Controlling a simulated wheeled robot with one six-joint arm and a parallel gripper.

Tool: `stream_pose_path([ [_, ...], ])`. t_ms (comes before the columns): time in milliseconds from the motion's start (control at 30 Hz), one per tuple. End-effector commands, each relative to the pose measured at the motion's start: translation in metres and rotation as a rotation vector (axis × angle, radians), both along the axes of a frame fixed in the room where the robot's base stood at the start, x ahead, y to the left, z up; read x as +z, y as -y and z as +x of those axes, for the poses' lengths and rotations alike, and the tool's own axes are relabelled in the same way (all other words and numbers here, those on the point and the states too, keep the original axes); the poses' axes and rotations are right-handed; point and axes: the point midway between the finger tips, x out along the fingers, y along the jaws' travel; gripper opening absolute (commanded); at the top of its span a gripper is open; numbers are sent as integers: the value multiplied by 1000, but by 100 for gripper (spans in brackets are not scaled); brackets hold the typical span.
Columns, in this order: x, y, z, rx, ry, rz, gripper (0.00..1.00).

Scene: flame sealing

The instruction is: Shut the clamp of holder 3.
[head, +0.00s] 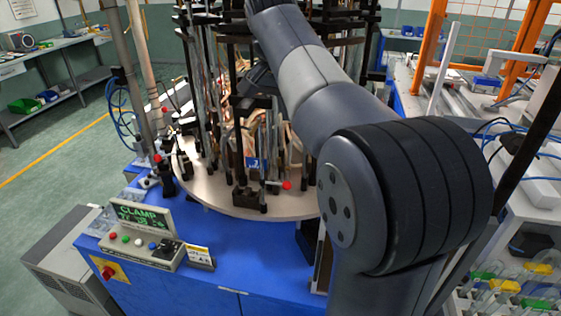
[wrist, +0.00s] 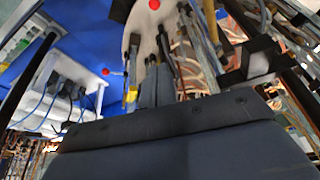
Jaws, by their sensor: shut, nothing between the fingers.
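In the head view a round pale turntable (head: 215,190) carries upright holders with black clamps and rods. A clamp lever with a red ball (head: 286,185) stands at its front edge, beside a small blue number tag (head: 255,164); I cannot read the digit surely. My arm reaches over the turntable and hides its right side; my gripper cannot be made out there. In the wrist view my gripper (wrist: 157,80) is shut and empty, its dark fingers together. Red lever balls show beyond it, one at the top (wrist: 154,4) and one to the left (wrist: 105,71). Which belongs to holder 3 is unclear.
A control box (head: 140,238) with a green-lettered display reading "CLAMP" stands on the blue cabinet (head: 240,260); its second line is unclear. Tall rods and glass tubes crowd the turntable. A bench with blue cables (head: 520,140) is at the right. Open floor lies left.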

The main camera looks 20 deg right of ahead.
Motion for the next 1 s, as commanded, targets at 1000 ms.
stream_pose_path([
  [1000, -82, 24, 24, -19, -1, 2, 0],
])
